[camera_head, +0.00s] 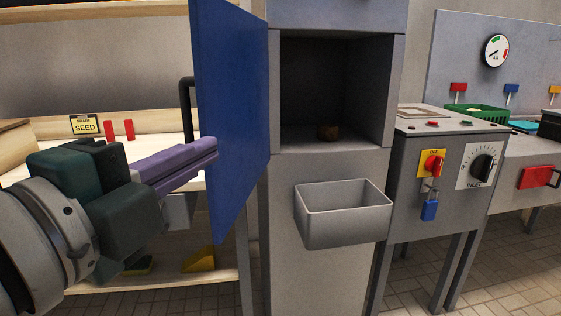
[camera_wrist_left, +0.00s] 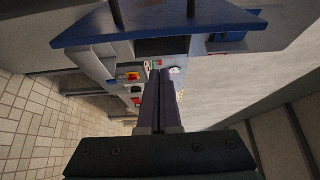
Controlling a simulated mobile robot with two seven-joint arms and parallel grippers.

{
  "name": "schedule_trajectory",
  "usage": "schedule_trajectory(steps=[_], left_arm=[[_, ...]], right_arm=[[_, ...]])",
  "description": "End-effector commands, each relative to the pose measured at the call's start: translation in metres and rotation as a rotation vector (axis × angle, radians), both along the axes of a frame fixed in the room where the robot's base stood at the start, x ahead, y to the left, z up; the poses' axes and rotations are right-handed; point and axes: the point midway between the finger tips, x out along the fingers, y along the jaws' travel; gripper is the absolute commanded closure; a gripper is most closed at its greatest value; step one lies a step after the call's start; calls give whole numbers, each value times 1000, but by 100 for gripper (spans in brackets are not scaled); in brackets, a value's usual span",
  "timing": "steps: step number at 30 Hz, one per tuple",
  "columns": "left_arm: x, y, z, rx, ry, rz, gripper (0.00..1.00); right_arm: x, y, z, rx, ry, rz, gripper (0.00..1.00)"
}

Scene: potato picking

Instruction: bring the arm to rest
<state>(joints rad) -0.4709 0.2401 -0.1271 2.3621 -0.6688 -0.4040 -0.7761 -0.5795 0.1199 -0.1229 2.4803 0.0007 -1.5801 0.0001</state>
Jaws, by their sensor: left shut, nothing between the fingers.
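My left gripper (camera_head: 212,148) comes in from the left in the head view, with its purple fingers shut and nothing between them. Its fingertips are in front of or close beside the open blue door (camera_head: 230,90); I cannot tell whether they touch it. In the left wrist view the shut fingers (camera_wrist_left: 158,78) point toward the cabinet and panels, with the blue door (camera_wrist_left: 160,28) across the top. My right gripper is not in view.
A grey open bin (camera_head: 343,222) juts out below the cabinet opening. A control box (camera_head: 450,160) with a red switch, a blue padlock and an inlet dial stands to the right. A green crate (camera_head: 477,113) sits behind it. A wooden bench with a SEED sign (camera_head: 86,125) is at left.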

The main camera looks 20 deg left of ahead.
Motion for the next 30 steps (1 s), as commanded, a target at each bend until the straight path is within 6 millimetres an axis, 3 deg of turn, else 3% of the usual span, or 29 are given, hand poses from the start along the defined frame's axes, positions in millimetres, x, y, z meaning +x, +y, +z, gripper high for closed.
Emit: schedule_trajectory(steps=[6, 13, 16, 20, 23, 26, 30], left_arm=[[-27, 2, -1, -1, 1, -1, 100], [-35, 3, 1, 0, -2, -2, 100], [-35, 6, 6, -37, 19, 16, 100], [-37, 20, 20, -225, 135, 110, 100], [-48, 31, 26, -476, 299, 241, 100], [-70, 29, 25, -737, 492, 394, 100], [-114, 9, 29, -1026, 761, 608, 100]], right_arm=[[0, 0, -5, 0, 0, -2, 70], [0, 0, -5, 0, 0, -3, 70], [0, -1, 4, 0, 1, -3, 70], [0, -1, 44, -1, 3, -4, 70], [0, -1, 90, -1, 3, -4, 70], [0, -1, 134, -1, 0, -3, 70], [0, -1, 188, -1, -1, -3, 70]])
